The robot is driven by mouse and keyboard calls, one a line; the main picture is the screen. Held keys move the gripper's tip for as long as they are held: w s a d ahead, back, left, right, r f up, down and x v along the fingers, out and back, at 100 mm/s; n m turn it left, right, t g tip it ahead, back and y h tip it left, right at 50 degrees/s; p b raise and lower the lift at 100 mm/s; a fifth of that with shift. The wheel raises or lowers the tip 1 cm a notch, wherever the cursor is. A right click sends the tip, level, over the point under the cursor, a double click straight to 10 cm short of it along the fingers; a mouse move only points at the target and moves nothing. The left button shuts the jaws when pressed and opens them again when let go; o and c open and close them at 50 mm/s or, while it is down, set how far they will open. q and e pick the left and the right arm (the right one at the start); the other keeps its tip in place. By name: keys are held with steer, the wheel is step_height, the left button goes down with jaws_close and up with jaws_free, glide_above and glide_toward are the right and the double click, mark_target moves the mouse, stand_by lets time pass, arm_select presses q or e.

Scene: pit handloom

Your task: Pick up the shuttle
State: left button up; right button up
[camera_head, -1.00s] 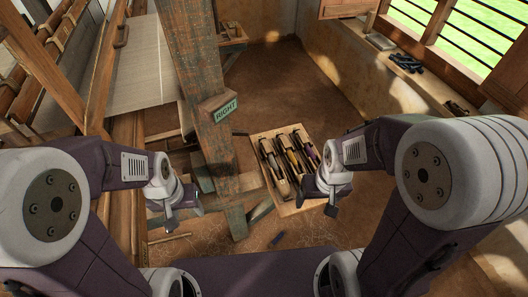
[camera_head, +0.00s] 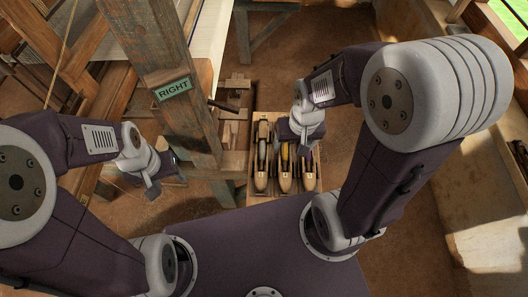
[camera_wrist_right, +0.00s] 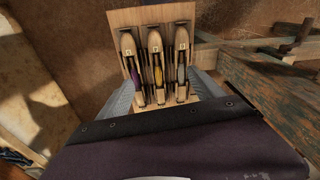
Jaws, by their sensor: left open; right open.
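Three wooden shuttles lie side by side in a shallow wooden tray (camera_head: 252,196). The left one (camera_head: 262,180) has pale yarn, the middle one (camera_head: 285,183) yellow yarn, the right one (camera_head: 308,183) purple yarn. In the right wrist view they show as purple (camera_wrist_right: 131,50), yellow (camera_wrist_right: 155,50) and pale (camera_wrist_right: 181,45). My right gripper (camera_head: 302,138) is open and empty above the tray, hiding part of the middle and right shuttles. Its contact with them cannot be judged. My left gripper (camera_head: 164,180) is open and empty, left of the tray beyond the loom post.
A thick wooden loom post (camera_head: 170,60) with a green RIGHT sign (camera_head: 173,89) stands left of the tray. Loom beams and pale cloth (camera_head: 207,35) are behind it. A wall with a ledge is at the right. Bare floor (camera_head: 345,140) lies right of the tray.

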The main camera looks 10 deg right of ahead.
steer(key=w+a+m+b, duration=0.1)
steer(key=w+a+b, duration=0.15)
steer(key=w, duration=0.35)
steer(key=g+b, duration=0.1)
steer(key=b, duration=0.7)
glide_above(261, 160)
steer(key=f, duration=2.3)
steer(key=shift+w+d+f, duration=0.15)
steer(key=shift+d, duration=0.1)
steer(key=shift+w+f, duration=0.15)
steer(key=shift+f, duration=0.2)
steer(key=f, duration=0.4)
steer(key=shift+s+a, duration=0.1)
steer(key=shift+s, duration=0.3)
steer(key=shift+w+f, duration=0.1)
steer(key=shift+f, duration=0.4)
arm_select(q)
step_height(261, 160, down, 11)
steer(key=a, duration=0.1)
steer(key=shift+a, duration=0.2)
arm_select(e)
jaws_close()
